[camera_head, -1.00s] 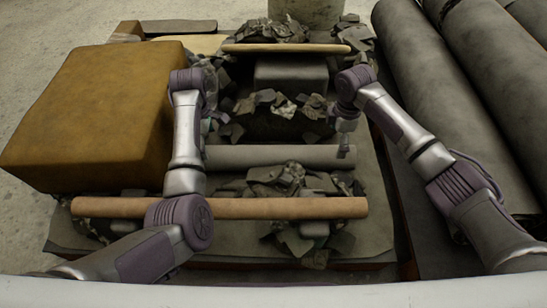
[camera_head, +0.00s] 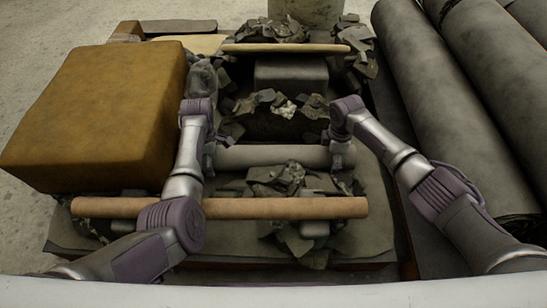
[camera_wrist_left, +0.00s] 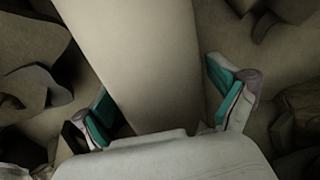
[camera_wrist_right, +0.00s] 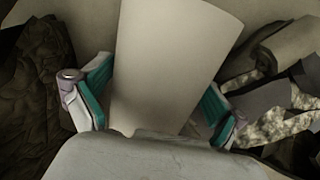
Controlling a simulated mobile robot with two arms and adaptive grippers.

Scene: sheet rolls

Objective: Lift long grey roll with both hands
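The long grey roll (camera_head: 270,156) lies crosswise on the rubble, behind the tan roll. My left gripper (camera_head: 209,156) is at its left end. In the left wrist view the fingers (camera_wrist_left: 165,105) stand on either side of the roll (camera_wrist_left: 150,60), with a narrow gap on the right side. My right gripper (camera_head: 342,156) is at its right end. In the right wrist view its fingers (camera_wrist_right: 155,100) straddle the roll (camera_wrist_right: 170,60), close to its sides. Both grippers look open around the roll; whether the pads touch it is hard to tell.
A tan roll (camera_head: 240,208) lies in front of the grey roll, and another tan roll (camera_head: 285,48) lies behind. A large brown block (camera_head: 95,120) stands left. Big dark rolls (camera_head: 450,100) lie at the right. Grey rubble (camera_head: 285,178) surrounds the grey roll.

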